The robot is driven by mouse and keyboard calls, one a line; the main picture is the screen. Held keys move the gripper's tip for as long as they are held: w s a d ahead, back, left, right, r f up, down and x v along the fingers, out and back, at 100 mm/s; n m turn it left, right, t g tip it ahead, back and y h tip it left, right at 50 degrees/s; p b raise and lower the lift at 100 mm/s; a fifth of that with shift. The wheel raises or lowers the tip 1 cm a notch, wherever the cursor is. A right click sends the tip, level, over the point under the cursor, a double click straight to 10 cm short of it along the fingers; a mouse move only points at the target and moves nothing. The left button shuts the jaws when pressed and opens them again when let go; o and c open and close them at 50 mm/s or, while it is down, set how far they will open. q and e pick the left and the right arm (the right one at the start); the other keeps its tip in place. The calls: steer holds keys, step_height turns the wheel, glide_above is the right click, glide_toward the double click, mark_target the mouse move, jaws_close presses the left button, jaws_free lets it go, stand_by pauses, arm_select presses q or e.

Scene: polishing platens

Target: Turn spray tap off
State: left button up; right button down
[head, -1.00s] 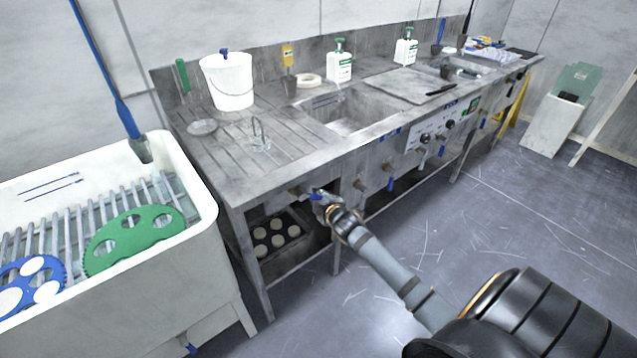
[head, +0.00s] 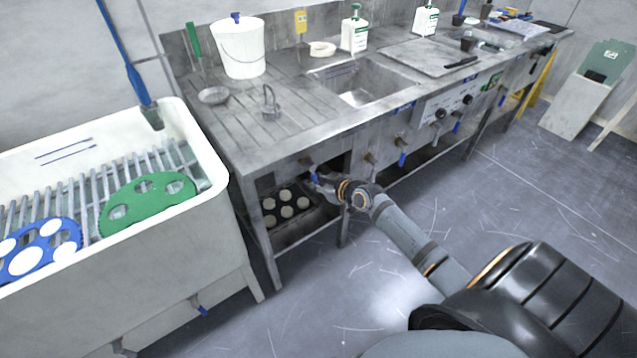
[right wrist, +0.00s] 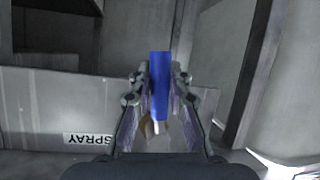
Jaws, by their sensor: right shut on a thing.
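The spray tap (head: 306,161) sits on the front panel of the steel bench, towards its left end. Its blue lever (head: 314,175) hangs roughly downward from the brass body. My right gripper (head: 317,181) is at this lever and shut on it. In the right wrist view the blue lever (right wrist: 160,85) stands between the two fingers of my right gripper (right wrist: 160,92). The SPRAY label (right wrist: 86,139) shows upside down beside the tap there. The fingers hide part of the tap. My left gripper is not in view.
Other taps with blue levers (head: 403,159) stick out along the bench front to the right. A shelf with round pale pieces (head: 287,197) is below the tap. A white trough (head: 222,215) stands at the left. The floor (head: 500,210) in front is clear.

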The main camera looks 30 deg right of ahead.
steer(key=shift+a+f, duration=0.15)
steer(key=shift+f, duration=0.05)
steer(key=shift+a+y+b, duration=0.15)
steer(key=shift+y+b, duration=0.15)
steer(key=shift+b, duration=0.05)
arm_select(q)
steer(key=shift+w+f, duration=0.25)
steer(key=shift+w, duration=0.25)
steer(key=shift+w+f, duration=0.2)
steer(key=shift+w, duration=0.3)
arm_select(e)
steer(key=shift+a+r+m, duration=0.1)
steer(key=shift+a+m, duration=0.1)
steer(key=shift+m, duration=0.3)
steer(key=c, duration=1.3)
jaws_free()
steer(key=shift+o, duration=0.2)
